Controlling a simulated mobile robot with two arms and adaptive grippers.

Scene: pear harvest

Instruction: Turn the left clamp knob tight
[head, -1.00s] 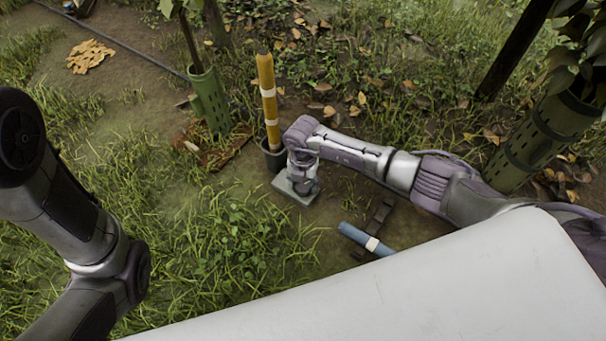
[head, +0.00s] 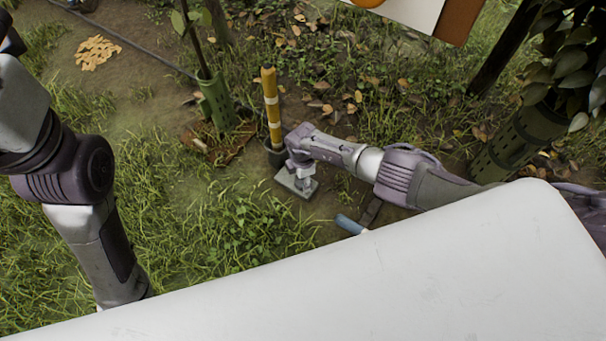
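No clamp knob can be made out in the head view. My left arm rises along the left edge and leaves the picture at the top left, so its gripper is out of view. My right arm reaches in from the right and bends down beside a yellow post with white bands (head: 271,108), which stands in a dark cup (head: 274,157). The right gripper (head: 304,184) is small and mostly hidden under the wrist, over a flat grey plate (head: 289,184) near the ground. I cannot tell whether its fingers are open or shut.
A blue handle (head: 350,224) shows partly behind my white body. A green mesh guard (head: 216,102) surrounds a sapling at the back left. A white panel (head: 412,14) with a brown edge hangs at the top. Another green guard (head: 518,135) stands right. Grass lies between my arms.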

